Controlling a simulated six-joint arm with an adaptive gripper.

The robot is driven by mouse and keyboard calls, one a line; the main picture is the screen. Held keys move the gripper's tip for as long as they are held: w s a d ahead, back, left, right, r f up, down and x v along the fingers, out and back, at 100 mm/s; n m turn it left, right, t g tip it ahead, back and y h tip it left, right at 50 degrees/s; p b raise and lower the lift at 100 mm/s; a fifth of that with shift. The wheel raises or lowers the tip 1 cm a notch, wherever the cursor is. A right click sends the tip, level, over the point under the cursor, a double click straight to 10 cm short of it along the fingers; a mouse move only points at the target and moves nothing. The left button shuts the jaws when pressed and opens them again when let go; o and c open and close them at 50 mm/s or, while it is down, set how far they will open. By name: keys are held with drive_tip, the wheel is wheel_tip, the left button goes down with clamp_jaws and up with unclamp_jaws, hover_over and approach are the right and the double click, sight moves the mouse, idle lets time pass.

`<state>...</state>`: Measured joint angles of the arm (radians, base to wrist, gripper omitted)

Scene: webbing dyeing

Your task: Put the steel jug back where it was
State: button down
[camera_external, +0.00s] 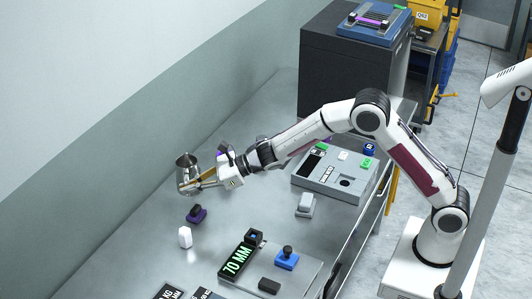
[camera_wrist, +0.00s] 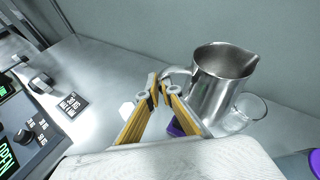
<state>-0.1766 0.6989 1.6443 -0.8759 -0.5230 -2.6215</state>
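The steel jug (camera_external: 187,163) is at the far left of the bench, at the end of my arm. In the wrist view the jug (camera_wrist: 222,82) is upright, its spout to the right and its handle toward my fingers. My gripper (camera_wrist: 164,88) has its yellow fingers drawn together at the handle, with the handle at the fingertips. In the external view my gripper (camera_external: 202,183) reaches the jug from the right. Whether the jug's base touches anything is hidden. A clear glass vessel (camera_wrist: 251,107) stands close beside the jug.
A purple-based object (camera_external: 197,214) and a small white piece (camera_external: 185,237) are on the bench near the jug. A wall runs behind.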

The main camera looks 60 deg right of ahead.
drive_tip(key=s+d+n+g+y, duration=0.5)
drive_tip(key=s+d+n, duration=0.1)
drive_tip(key=s+d, duration=0.9)
drive_tip(key=shift+s+d+r+n+g, duration=0.15)
drive_tip(key=shift+s+r+n+g, duration=0.25)
drive_tip(key=shift+s+r, duration=0.1)
drive_tip(key=shift+f, duration=0.15)
wheel_tip(320, 180, down, 6)
idle(0.5)
drive_tip(key=shift+f, duration=1.9)
drive_tip(key=shift+f, duration=0.1)
